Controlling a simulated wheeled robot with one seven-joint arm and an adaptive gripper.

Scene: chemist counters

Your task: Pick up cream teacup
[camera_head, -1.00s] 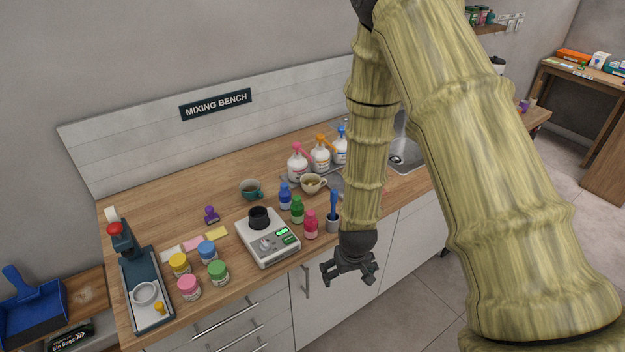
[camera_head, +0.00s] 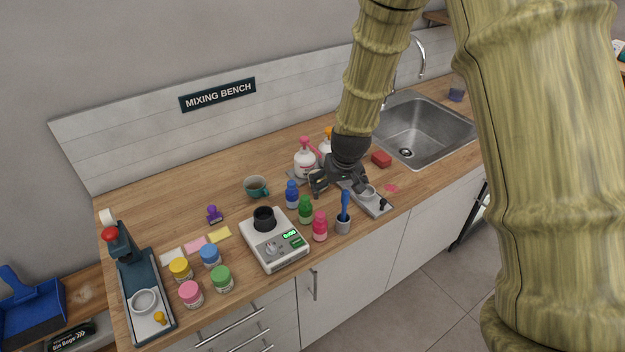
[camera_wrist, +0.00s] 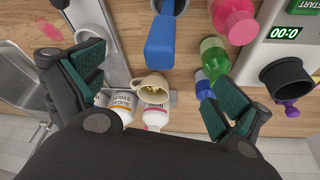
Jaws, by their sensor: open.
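The cream teacup (camera_wrist: 152,88) shows in the wrist view between my two fingers, with a golden-brown pattern or contents inside. It sits on the bench among bottles, and the fingers appear apart from it. In the head view my gripper hides the cup. My gripper (camera_head: 338,184) is over the bench behind the small bottles, pointing down. In the wrist view my gripper (camera_wrist: 157,78) is open, with green pads on both sides of the cup and nothing held.
White pump bottles (camera_head: 304,162) stand close behind. Blue (camera_head: 292,195), green (camera_head: 306,210) and pink (camera_head: 320,227) bottles stand in front.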

